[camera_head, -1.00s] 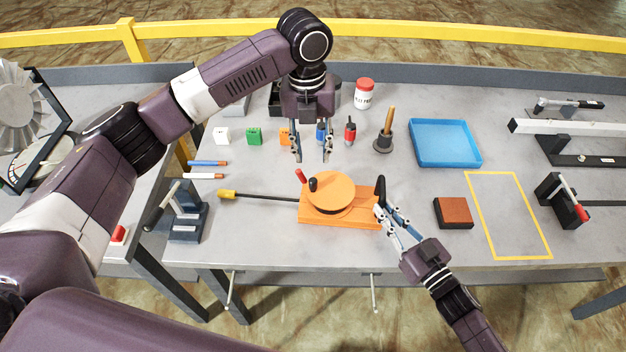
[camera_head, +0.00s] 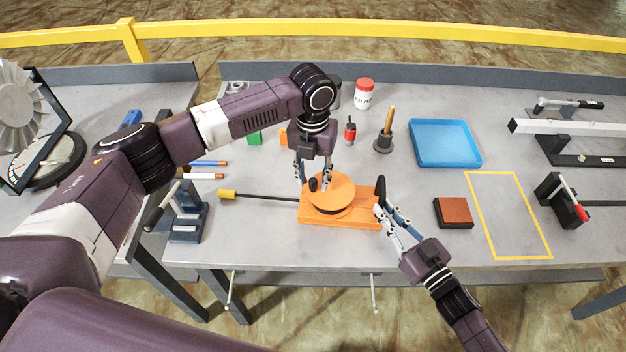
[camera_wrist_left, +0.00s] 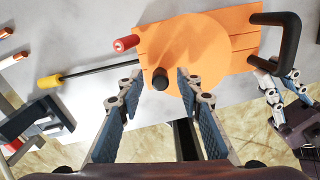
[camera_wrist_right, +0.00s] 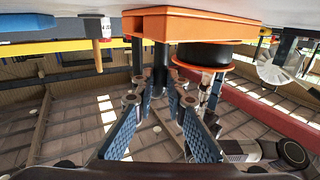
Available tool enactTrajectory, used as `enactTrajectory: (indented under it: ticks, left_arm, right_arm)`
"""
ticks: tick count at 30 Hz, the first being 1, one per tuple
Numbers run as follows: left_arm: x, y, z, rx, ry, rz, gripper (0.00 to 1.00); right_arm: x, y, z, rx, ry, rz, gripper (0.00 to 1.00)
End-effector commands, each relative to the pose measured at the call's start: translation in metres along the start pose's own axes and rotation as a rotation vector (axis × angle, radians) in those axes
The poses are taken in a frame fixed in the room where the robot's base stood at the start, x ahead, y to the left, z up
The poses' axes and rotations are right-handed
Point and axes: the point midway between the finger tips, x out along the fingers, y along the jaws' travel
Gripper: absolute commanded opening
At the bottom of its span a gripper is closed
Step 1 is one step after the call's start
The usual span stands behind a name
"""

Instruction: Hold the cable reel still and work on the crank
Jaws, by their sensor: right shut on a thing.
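The orange cable reel (camera_head: 333,190) sits on its orange base (camera_head: 345,221) near the bench's front edge. A black crank knob (camera_head: 313,184) stands on the reel's round top, at its left side. My left gripper (camera_head: 313,179) is open above the reel's left part. In the left wrist view, the crank knob (camera_wrist_left: 160,78) shows between its spread fingers, apart from both. My right gripper (camera_head: 382,208) is shut on the black handle (camera_head: 380,187) at the right end of the base. The handle also shows between its fingers in the right wrist view (camera_wrist_right: 160,65).
A rod with a yellow end (camera_head: 228,194) reaches left from the base. A red knob (camera_wrist_left: 126,43) stands by the reel's left edge. A red-brown block (camera_head: 453,212), a yellow outline (camera_head: 508,215) and a blue tray (camera_head: 445,142) lie to the right.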

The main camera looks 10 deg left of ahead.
Motion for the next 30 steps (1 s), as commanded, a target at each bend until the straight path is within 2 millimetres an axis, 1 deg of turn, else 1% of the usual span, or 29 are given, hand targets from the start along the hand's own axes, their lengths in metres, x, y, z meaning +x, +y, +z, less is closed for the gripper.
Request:
enactTrajectory:
  ticks: [1,4,13,21,22,30]
  left_arm:
    - [0.0051,0.0002,-0.0006,0.000,0.002,0.001,0.33]
    - [0.0102,-0.0001,-0.0005,0.000,0.001,0.000,0.33]
    - [0.0115,-0.0001,-0.0003,0.000,0.000,0.000,0.32]
    - [0.0112,-0.0001,-0.0002,0.000,0.000,0.000,0.02]
    - [0.0111,0.0000,-0.0002,0.000,0.000,0.000,0.00]
    - [0.0110,-0.0002,-0.0006,-0.011,0.000,0.000,0.00]
  right_arm:
    - [-0.0001,0.0007,0.0000,0.000,0.000,0.001,0.00]
    - [-0.0001,0.0007,-0.0001,0.000,0.000,0.001,0.00]
    - [-0.0001,0.0007,0.0000,0.000,0.000,0.001,0.00]
    - [-0.0001,0.0007,0.0000,0.000,0.000,0.001,0.00]
    - [-0.0001,0.0007,0.0000,0.000,0.000,0.001,0.00]
    - [-0.0001,0.0008,0.0000,0.000,0.000,0.001,0.00]
